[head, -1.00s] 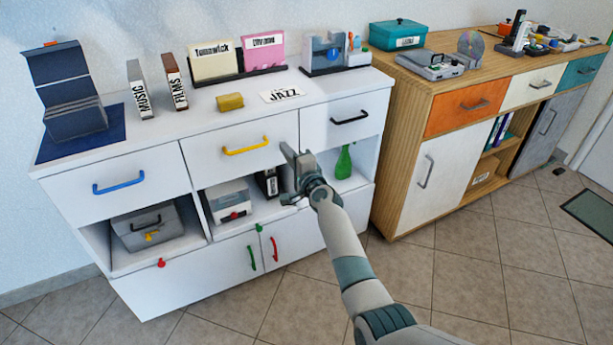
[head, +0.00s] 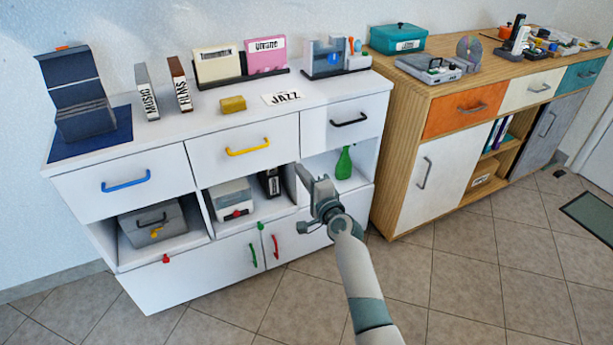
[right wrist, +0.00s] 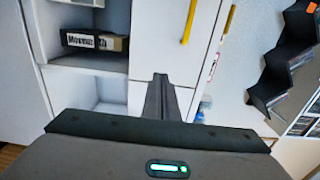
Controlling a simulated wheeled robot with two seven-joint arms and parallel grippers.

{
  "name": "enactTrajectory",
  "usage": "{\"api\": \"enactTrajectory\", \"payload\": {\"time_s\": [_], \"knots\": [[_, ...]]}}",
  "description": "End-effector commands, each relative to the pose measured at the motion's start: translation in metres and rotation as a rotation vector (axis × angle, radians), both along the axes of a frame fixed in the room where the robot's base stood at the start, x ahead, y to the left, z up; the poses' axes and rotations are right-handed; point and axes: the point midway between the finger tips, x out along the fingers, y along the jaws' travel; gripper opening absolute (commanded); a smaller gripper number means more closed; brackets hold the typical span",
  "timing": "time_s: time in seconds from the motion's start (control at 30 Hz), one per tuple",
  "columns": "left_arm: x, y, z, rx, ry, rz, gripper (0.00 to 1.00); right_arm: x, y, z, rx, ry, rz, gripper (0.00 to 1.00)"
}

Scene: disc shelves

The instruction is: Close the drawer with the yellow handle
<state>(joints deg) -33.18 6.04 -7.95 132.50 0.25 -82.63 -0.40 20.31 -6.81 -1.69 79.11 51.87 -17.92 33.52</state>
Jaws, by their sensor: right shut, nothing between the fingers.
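The drawer with the yellow handle (head: 247,147) is the middle top drawer of the white cabinet (head: 210,284). Its front looks about level with its neighbours; I cannot make out a gap. The yellow handle also shows in the right wrist view (right wrist: 190,20). My right gripper (head: 302,170) is shut and empty, just below and right of this drawer's lower right corner, in front of the open shelves. In the right wrist view its closed fingers (right wrist: 160,85) point toward the cabinet front, apart from the handle. My left gripper is not in view.
Beside it are a blue-handled drawer (head: 126,181) and a black-handled drawer (head: 347,120). Below are open shelves with a grey box (head: 152,225) and a green bottle (head: 343,163). A wooden cabinet (head: 410,190) stands at the right. The tiled floor in front is clear.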

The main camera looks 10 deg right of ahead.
Motion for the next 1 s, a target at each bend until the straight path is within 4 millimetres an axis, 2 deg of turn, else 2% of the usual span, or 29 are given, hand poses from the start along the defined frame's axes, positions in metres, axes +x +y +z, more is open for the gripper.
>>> {"api": "enactTrajectory", "payload": {"time_s": [0.1, 0.23, 0.83, 1.0], "knots": [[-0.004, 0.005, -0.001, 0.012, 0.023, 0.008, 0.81, -0.014, -0.005, 0.000, 0.001, 0.000, 0.000, 0.00], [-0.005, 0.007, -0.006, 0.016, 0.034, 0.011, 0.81, -0.023, -0.008, 0.000, 0.001, 0.000, 0.000, 0.00], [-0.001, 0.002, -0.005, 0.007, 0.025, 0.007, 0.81, -0.027, -0.009, 0.000, -0.001, 0.001, 0.000, 0.00], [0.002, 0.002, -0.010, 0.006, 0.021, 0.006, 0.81, -0.035, -0.010, -0.017, -0.047, 0.022, 0.001, 0.00]]}}
